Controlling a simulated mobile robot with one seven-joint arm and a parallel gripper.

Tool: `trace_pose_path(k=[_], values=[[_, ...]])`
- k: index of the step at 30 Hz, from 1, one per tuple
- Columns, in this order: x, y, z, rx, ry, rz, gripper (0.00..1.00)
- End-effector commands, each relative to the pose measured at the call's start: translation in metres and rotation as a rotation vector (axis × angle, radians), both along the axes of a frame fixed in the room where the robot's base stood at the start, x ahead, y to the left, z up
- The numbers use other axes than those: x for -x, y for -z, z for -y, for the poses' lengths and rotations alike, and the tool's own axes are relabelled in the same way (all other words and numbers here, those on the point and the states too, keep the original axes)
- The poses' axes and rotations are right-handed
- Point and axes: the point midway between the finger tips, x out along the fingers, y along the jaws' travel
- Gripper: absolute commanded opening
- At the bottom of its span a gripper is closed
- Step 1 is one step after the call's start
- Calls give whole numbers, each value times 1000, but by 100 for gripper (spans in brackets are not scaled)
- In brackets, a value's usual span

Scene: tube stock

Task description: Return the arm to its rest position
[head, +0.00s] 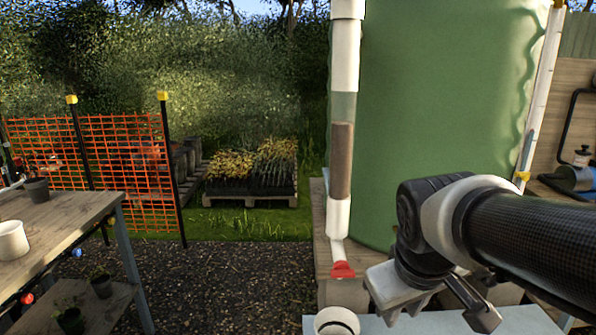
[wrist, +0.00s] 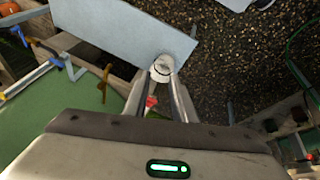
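My gripper (head: 437,300) is at the lower right in the head view, pointing down above a pale blue surface (head: 530,320). In the wrist view, the two fingers of my gripper (wrist: 160,88) stand apart, with nothing seen held between them. A white cup-like piece (head: 336,322) stands left of my gripper at the bottom edge of the head view. A similar white piece (wrist: 162,67) shows just beyond the fingertips in the wrist view. My dark arm comes in from the right.
A large green tank (head: 430,110) stands behind my gripper. A clear and white vertical tube (head: 343,110) with a red tap (head: 343,270) runs down its left side. A wooden bench (head: 60,225) with pots is at the left. Gravel (head: 235,280) between is clear.

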Motion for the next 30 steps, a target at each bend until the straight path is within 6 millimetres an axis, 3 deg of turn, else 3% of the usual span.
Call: trace_pose_path(k=[3, 11, 12, 17, 23, 30], values=[[27, -11, -8, -80, 89, 46, 24], [73, -18, -25, -246, 233, 107, 24], [70, -39, -25, -242, 233, 103, 24], [70, -73, -24, -238, 231, 100, 24], [69, -127, -24, -236, 230, 100, 24], [69, -208, -24, -236, 229, 100, 24]])
